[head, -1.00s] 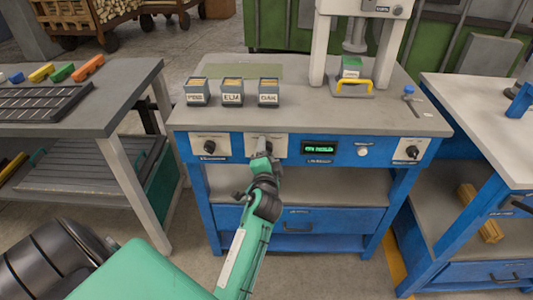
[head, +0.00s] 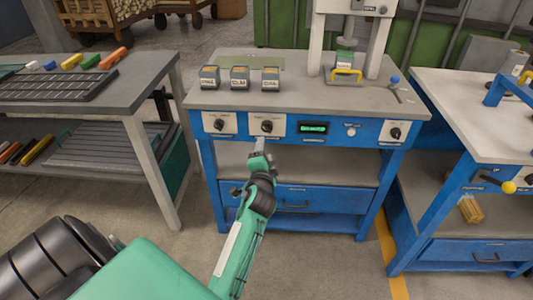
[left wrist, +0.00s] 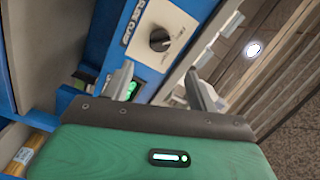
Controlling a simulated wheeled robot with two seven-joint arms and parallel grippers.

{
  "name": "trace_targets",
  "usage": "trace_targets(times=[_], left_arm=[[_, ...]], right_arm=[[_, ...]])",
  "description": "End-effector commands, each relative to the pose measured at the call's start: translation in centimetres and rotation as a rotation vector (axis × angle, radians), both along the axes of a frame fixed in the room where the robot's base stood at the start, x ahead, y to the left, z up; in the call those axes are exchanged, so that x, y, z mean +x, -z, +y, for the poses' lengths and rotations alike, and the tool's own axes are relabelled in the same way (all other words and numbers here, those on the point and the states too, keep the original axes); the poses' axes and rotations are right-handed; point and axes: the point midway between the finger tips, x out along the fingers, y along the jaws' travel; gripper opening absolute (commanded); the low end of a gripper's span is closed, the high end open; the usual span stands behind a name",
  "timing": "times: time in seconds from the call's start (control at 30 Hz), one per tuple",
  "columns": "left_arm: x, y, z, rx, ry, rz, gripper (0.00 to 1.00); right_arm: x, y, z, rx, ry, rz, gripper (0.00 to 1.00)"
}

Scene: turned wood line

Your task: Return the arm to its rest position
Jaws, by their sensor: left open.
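My left arm reaches up from the bottom of the head view. Its gripper (head: 259,147) is just in front of the blue workbench's front panel, below the middle-left black knob (head: 267,126). In the left wrist view the two fingers of my left gripper (left wrist: 162,88) stand wide apart with nothing between them. Beyond them a black knob on a white plate (left wrist: 160,40) and a green-lit display (left wrist: 131,91) show. The gripper looks apart from the knob. My right gripper is not in view.
The blue workbench (head: 300,97) carries three labelled boxes (head: 239,78) and a press (head: 345,72). A grey table (head: 140,85) with colored blocks stands left. Another blue bench (head: 460,100) stands right. The floor between the left table and the workbench is clear.

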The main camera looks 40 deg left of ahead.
Motion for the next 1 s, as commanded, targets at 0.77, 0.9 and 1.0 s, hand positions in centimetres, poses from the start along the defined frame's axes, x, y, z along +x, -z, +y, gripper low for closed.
trace_targets(times=[0.77, 0.9, 1.0], left_arm=[[-0.3, 0.5, 0.1, -0.022, 0.001, 0.008, 0.59], [-2.5, 3.4, -0.8, -0.159, -0.002, 0.057, 0.59], [-5.5, 7.1, -2.4, -0.331, -0.011, 0.133, 0.59]], right_arm=[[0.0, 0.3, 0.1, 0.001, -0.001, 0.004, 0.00], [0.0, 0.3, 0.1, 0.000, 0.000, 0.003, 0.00], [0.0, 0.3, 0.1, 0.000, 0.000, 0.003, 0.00]])
